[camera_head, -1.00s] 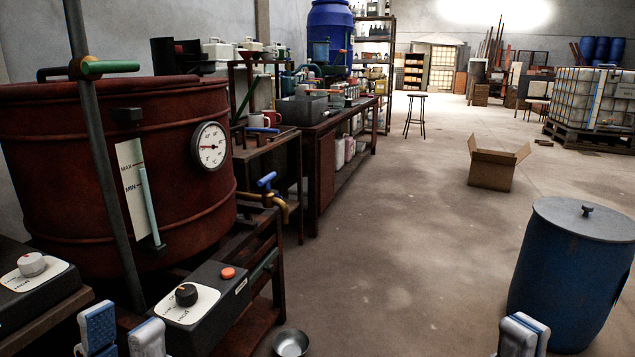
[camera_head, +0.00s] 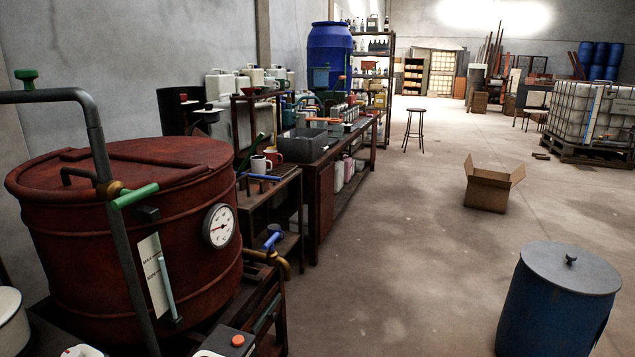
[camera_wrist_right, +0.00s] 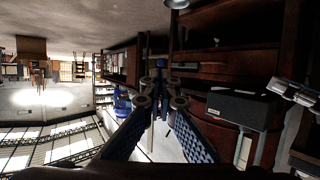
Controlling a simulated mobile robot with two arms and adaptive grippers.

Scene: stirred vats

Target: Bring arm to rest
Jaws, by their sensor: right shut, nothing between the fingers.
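In the right wrist view my right gripper (camera_wrist_right: 159,85) is shut and empty, its two patterned fingers meeting at the tips. It points out over the dark wooden stand and workbench area and touches nothing that I can see. Neither gripper shows in the head view.
A rust-red vat (camera_head: 120,225) with a pipe and gauge (camera_head: 219,226) stands at left. A blue barrel (camera_head: 545,310) with a grey lid stands at lower right. An open cardboard box (camera_head: 488,190) lies farther off. The floor between is clear.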

